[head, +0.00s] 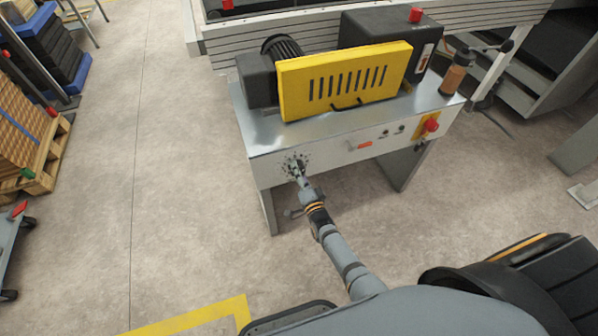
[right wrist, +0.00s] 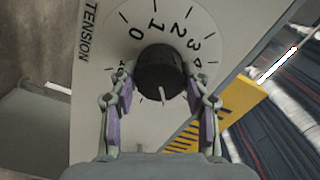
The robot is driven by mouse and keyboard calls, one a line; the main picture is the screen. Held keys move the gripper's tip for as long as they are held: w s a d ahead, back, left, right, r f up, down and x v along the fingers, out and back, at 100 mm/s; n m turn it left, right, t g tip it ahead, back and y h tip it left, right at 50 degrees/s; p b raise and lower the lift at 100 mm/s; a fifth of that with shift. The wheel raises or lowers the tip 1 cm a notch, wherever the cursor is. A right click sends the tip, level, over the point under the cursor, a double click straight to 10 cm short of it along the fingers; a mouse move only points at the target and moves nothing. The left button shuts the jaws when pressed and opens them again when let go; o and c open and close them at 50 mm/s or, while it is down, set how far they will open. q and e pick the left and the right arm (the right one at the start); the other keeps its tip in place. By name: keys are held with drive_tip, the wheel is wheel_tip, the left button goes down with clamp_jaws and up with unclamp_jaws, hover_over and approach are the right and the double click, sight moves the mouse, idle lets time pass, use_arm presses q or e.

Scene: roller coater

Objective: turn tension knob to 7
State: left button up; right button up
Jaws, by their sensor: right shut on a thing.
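The tension knob (right wrist: 160,70) is black and round, set on a white dial plate (right wrist: 140,20) in the right wrist view. Printed numbers 0, 1, 2, 3 and part of a 4 show along the dial's upper and right side; the word TENSION is at its left. The knob's white pointer mark points down in that view, and the numbers there cannot be read. My right gripper (right wrist: 162,88) is shut on the knob, with one purple-padded finger on each side. In the head view my right gripper (head: 301,178) is at the machine's front panel, partly covering the dial (head: 290,161). My left gripper is out of view.
The metal machine table (head: 262,138) carries a yellow slotted guard (head: 340,82) and a brown bottle (head: 456,75). A red knob (head: 431,125) on a yellow plate and an orange switch (head: 363,145) sit right on the front panel.

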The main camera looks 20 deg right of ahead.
drive_tip(key=shift+m, duration=0.5)
idle(0.3)
drive_tip(key=o, duration=1.2)
drive_tip(key=shift+c, duration=0.2)
drive_tip(key=shift+s, duration=0.15)
drive_tip(key=s, duration=1.1)
drive_tip(key=shift+s+d, duration=0.2)
drive_tip(key=shift+s, duration=0.2)
drive_tip(key=shift+f, duration=0.1)
